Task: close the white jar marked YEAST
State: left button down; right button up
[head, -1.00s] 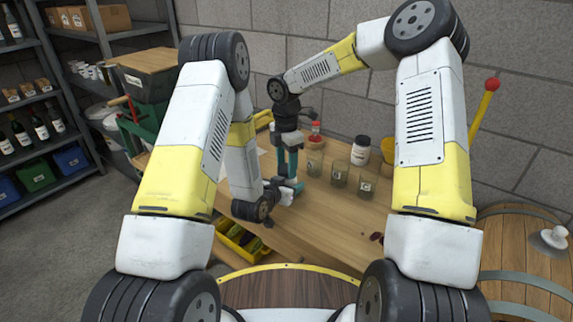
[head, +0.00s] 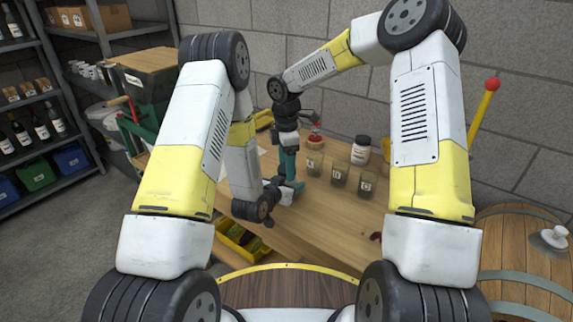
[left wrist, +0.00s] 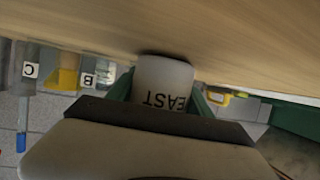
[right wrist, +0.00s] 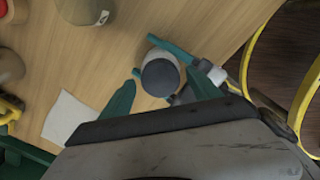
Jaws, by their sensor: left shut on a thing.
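The white jar (left wrist: 165,82) stands upright on the wooden bench; the letters EAST of its label show upside down in the left wrist view. My left gripper (left wrist: 163,92) is shut on its body, a green finger on each side. In the right wrist view a dark grey round top (right wrist: 160,77) covers the jar from above; I cannot tell whether this lid is screwed down or loose. My right gripper (right wrist: 163,76) is above it, fingers apart on either side, with small gaps showing. In the head view my right gripper (head: 289,172) and arms hide the jar.
Several glass jars with letter tags stand on the bench (head: 300,232), right of the grippers, including one marked D (head: 367,184). A white jar with a dark lid (head: 361,149) stands behind them. A white sheet (right wrist: 70,120) lies near. The bench front is mostly clear.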

jog(key=shift+r, duration=0.1)
notch_tip(320, 180, up, 4)
jog(key=shift+r, duration=0.15)
jog(key=o, duration=0.6)
jog(key=shift+c, duration=0.2)
jog(key=shift+r, duration=0.1)
notch_tip(320, 180, up, 12)
dwell(0.4)
pick_arm(q)
jog(key=shift+c, duration=1.8)
grip_release()
